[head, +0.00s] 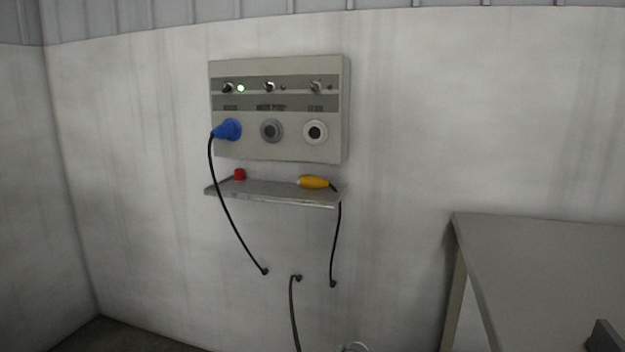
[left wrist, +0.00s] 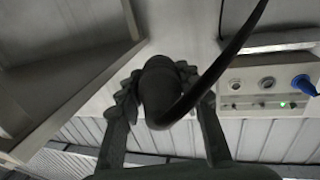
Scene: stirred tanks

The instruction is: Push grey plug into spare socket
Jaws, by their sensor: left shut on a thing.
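The grey plug (left wrist: 161,84) is dark, with a thick black cable curving off it in the left wrist view. My left gripper (left wrist: 158,92) is shut on the plug, a finger on each side. The plug is apart from the panel. The socket panel (head: 329,147) hangs on the wall. Its right socket (head: 315,132) is empty, with a pale ring. Its middle socket (head: 271,131) is grey and empty. The panel labels are too blurred to read. In the left wrist view the panel (left wrist: 283,68) appears upside down at right. My right gripper is not in view.
A blue plug (head: 228,129) sits in the panel's left socket. The shelf (head: 275,195) below holds a yellow plug (head: 313,182) and a red thing (head: 239,174). Black cables hang below. A grey table (head: 540,250) stands at right. The wall between panel and table is clear.

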